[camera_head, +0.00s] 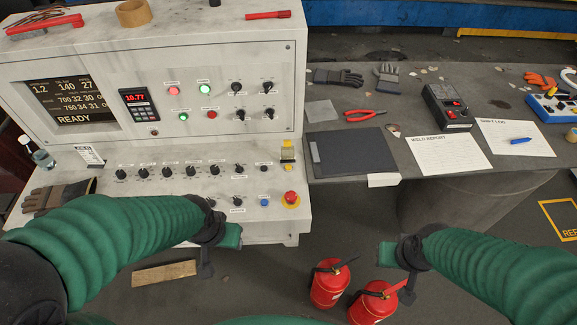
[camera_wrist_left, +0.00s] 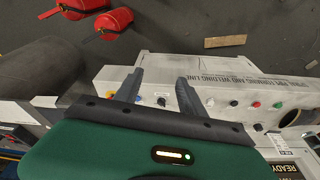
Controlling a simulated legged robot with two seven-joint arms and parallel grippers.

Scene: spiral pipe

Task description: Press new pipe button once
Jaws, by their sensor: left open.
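In the head view, the sloping lower panel of the white console (camera_head: 150,185) carries black knobs, a blue button (camera_head: 265,201) and a red mushroom button (camera_head: 290,198). The upper panel has red and green lights or buttons (camera_head: 204,88). Their small labels are too small to read, so I cannot tell which is the new pipe button. My left gripper (camera_head: 212,238) is in front of the lower panel, left of the blue button, and hides part of the panel. In the left wrist view my left gripper (camera_wrist_left: 160,78) is open and empty. My right gripper (camera_head: 405,268) hangs right of the console; its jaws are unclear.
A grey table (camera_head: 330,105) right of the console holds gloves, pliers, a dark clipboard (camera_head: 353,158) and papers. Two red fire extinguishers (camera_head: 330,285) stand on the floor near my right gripper. A wooden plank (camera_head: 164,273) lies below the console. The screen (camera_head: 73,103) reads READY.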

